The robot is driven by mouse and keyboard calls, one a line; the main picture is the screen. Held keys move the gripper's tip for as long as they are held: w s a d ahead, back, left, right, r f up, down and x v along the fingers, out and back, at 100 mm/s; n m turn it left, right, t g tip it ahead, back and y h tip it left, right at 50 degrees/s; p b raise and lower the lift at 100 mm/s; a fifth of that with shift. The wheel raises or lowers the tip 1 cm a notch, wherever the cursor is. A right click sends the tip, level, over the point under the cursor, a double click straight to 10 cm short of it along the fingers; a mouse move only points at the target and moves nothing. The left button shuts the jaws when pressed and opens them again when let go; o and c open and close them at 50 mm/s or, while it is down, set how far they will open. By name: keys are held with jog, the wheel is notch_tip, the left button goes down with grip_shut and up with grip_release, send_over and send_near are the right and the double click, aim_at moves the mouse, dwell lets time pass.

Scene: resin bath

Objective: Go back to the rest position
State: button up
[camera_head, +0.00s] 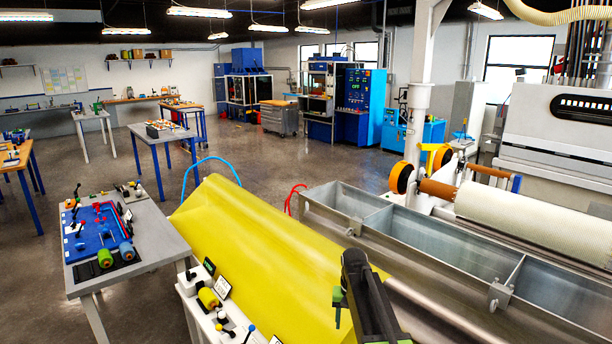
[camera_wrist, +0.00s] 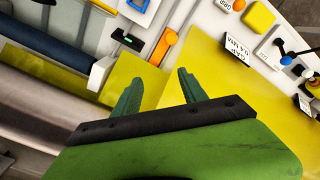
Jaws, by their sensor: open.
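My gripper (camera_wrist: 158,88) is open and empty in the wrist view. Its two green fingers stand apart, with only yellow sheet and a pale panel seen past them. In the head view my dark arm end with green parts (camera_head: 338,298) is at the lower middle. It shows over the right edge of the yellow sheet (camera_head: 255,255), beside the metal bath (camera_head: 375,212). Whether the fingers touch the sheet cannot be told.
A grey table (camera_head: 150,225) with a blue tool mat stands at the left. A narrow white panel with knobs (camera_head: 205,310) is at the front; its orange lever (camera_wrist: 163,46) and yellow block (camera_wrist: 258,18) show close by in the wrist view. Open floor (camera_head: 270,150) lies behind.

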jog(key=s+d+f+n, duration=0.1)
jog(key=s+d, duration=0.2)
jog(key=s, duration=1.3)
jog(key=shift+s+d+f+b, duration=0.15)
jog(key=shift+s+f+b, duration=0.1)
jog(key=shift+b, duration=0.2)
jog(key=shift+r, duration=0.1)
dwell(0.8)
